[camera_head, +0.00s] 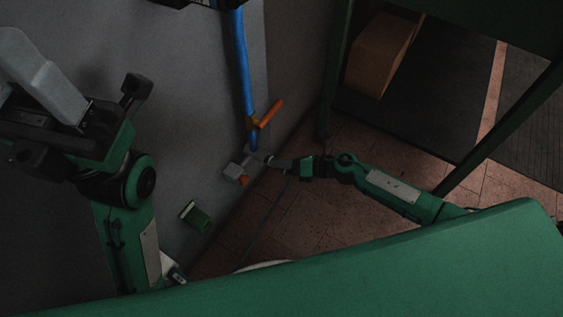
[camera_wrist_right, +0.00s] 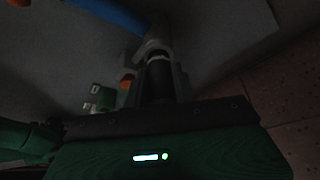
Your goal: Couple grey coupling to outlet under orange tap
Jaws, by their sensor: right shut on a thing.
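The orange tap (camera_head: 270,113) sits low on a blue pipe (camera_head: 241,60) that runs down the grey wall. The outlet below it is small and dark in the head view. My right gripper (camera_head: 267,159) is just under the tap, shut on the grey coupling. In the right wrist view the coupling's dark round body (camera_wrist_right: 160,78) lies between the fingers, with a grey part (camera_wrist_right: 155,48) at its far end, by the blue pipe. I cannot tell whether coupling and outlet touch. My left gripper (camera_head: 75,130) is at the left, away from the tap; its jaw state is unclear.
A grey box with an orange part (camera_head: 233,171) is on the wall left of my right gripper. A green fitting (camera_head: 197,217) is lower on the wall. A dark green frame post (camera_head: 338,60) stands right of the tap. A brown box (camera_head: 381,52) is behind it.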

